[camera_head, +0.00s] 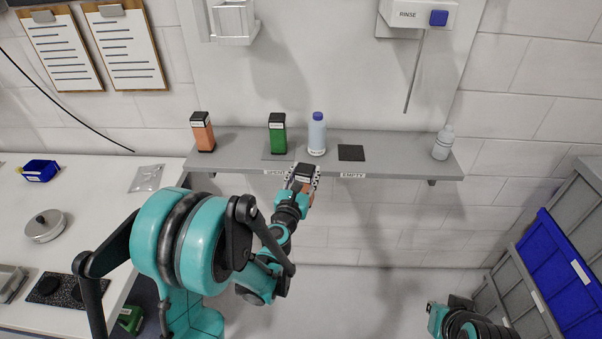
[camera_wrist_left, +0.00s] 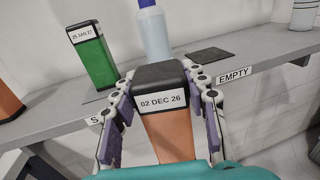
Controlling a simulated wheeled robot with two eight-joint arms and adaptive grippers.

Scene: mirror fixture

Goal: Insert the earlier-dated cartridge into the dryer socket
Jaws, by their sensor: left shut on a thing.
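My left gripper (camera_head: 303,175) is shut on an orange cartridge with a black cap, held in front of the shelf's front edge. In the left wrist view this held cartridge (camera_wrist_left: 172,132) has a label reading 02 DEC 26, with the purple finger pads on both sides. A green cartridge (camera_head: 277,134) stands upright on the shelf; its label in the left wrist view (camera_wrist_left: 95,62) seems to read 25 JAN 27. Another orange cartridge (camera_head: 203,134) stands at the shelf's left end, its date unreadable. My right gripper (camera_head: 440,316) is at the lower right, its jaws unclear. I cannot identify the dryer socket with certainty.
The grey shelf (camera_head: 400,165) carries a blue-capped bottle (camera_head: 317,135), a dark square pad (camera_head: 351,153) above the EMPTY label, and a white bottle (camera_head: 443,143). A white bracket (camera_head: 234,22) and RINSE unit (camera_head: 408,17) are on the wall. Bins (camera_head: 560,265) stand right.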

